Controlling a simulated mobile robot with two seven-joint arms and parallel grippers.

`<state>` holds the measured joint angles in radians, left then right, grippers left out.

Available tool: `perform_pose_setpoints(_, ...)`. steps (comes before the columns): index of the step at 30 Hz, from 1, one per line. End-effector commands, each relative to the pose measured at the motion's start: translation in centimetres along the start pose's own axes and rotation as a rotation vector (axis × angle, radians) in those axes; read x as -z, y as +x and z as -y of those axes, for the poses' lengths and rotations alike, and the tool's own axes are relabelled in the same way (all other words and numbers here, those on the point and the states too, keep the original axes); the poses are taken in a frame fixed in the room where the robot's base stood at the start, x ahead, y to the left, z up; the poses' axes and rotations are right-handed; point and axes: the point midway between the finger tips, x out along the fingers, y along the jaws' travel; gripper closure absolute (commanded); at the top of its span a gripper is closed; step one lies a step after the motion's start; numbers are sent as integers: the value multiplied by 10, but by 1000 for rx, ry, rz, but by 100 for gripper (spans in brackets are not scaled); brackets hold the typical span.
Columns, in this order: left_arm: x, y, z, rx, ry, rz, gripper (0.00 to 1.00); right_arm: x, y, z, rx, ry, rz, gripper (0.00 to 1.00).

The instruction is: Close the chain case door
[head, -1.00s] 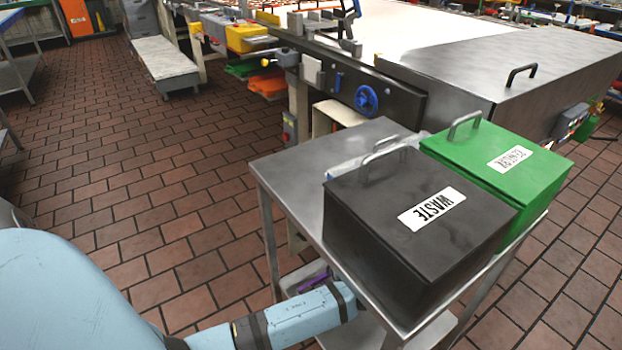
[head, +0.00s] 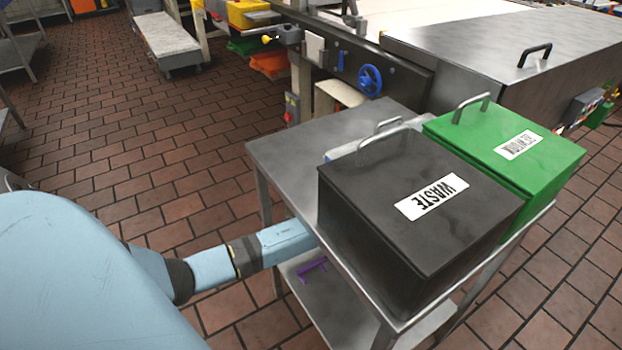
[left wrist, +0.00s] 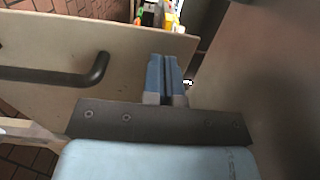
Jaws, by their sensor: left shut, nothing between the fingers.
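In the left wrist view a flat beige panel (left wrist: 55,48) with a black bar handle (left wrist: 60,72) stands at the left; it looks like the chain case door, standing open. A grey-brown surface (left wrist: 255,70) fills the right side, with a gap between the two. My left gripper (left wrist: 167,65) is shut and empty, its blue fingers pointing into that gap beside the panel's right part. I cannot tell whether they touch it. In the head view my left arm reaches behind the steel cart, which hides the gripper. My right gripper is in neither view.
The steel cart (head: 280,152) carries a black WASTE bin (head: 400,190) and a green bin (head: 505,145). A purple object (head: 311,268) lies on its lower shelf. Behind stands a machine with a blue handwheel (head: 370,79). The brick floor (head: 130,150) at left is clear.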

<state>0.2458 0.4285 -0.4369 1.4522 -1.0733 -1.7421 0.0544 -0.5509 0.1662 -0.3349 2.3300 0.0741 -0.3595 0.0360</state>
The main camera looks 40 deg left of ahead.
Motion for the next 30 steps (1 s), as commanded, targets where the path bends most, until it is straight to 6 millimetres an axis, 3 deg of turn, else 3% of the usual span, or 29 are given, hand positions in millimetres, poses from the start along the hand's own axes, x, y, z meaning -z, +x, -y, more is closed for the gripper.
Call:
perform_pose_setpoints(6,0,17,0,0,0,0,100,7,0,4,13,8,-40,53)
perform_pose_setpoints(19,0,24,0,1,1,-14,100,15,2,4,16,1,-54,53)
perform_pose_setpoints(23,-2,50,2,4,2,-82,100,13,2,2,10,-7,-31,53)
perform_pose_setpoints(30,4,98,0,1,-2,-132,100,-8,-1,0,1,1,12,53)
